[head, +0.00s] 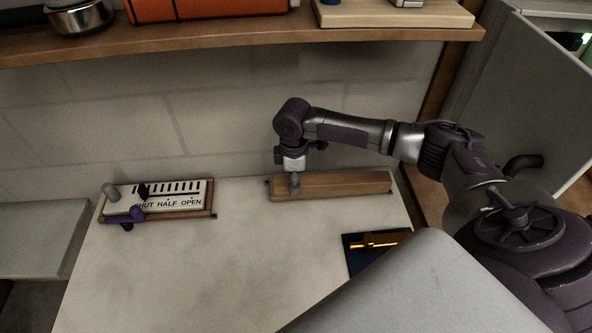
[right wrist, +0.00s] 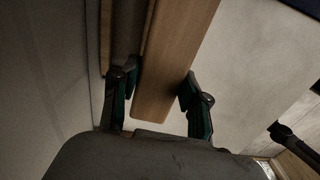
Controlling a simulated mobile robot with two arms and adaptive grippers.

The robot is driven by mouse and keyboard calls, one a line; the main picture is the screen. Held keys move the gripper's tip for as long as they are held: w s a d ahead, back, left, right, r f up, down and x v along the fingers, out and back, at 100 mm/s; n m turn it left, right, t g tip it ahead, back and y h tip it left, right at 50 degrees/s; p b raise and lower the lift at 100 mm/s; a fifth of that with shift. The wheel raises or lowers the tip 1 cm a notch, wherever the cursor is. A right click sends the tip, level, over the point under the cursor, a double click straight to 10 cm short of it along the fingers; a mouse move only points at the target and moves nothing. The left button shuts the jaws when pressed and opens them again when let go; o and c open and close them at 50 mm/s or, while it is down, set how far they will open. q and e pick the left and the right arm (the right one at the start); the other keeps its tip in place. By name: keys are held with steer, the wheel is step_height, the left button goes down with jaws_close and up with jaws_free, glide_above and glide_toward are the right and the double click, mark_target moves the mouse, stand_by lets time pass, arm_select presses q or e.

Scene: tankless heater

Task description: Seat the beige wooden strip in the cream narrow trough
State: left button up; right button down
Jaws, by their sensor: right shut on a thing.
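The beige wooden strip (head: 345,183) lies lengthwise at the back of the pale worktop in the head view. In the right wrist view the strip (right wrist: 172,65) runs up the picture between my two fingers. My right gripper (head: 294,186) is shut on the strip near its left end; the gripper also shows in the right wrist view (right wrist: 160,100). A narrow channel with a tan rim (right wrist: 106,35), seemingly the trough, runs alongside the strip. I cannot tell whether the strip rests in it; the trough is mostly hidden in the head view. My left gripper is not in view.
A panel marked SHUT HALF OPEN (head: 170,197) with a purple lever (head: 130,215) lies at the left. A dark blue plate (head: 360,262) with a brass bar is at the right, partly hidden by a large grey surface (head: 430,290). A wooden shelf (head: 230,40) spans above. The worktop's middle is clear.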

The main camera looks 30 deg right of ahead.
steer(key=shift+w+d+f, duration=0.1)
steer(key=shift+w+d, duration=0.05)
steer(key=shift+d, duration=0.35)
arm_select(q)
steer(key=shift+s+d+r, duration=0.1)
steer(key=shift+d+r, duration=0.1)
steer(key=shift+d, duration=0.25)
arm_select(e)
steer(key=shift+a, duration=0.1)
steer(key=shift+p, duration=0.5)
steer(key=shift+f+b, duration=0.8)
steer(key=shift+f, duration=1.45)
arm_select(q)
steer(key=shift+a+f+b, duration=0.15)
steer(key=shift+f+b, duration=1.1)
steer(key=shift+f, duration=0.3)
arm_select(e)
steer(key=shift+w+d, duration=0.4)
steer(key=shift+w, duration=0.35)
steer(key=shift+w+d, duration=0.45)
steer(key=shift+w, duration=0.25)
steer(key=shift+w+d, duration=0.4)
steer(key=shift+w, duration=0.35)
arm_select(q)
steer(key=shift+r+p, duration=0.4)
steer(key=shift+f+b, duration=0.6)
arm_select(e)
steer(key=shift+f, duration=1.2)
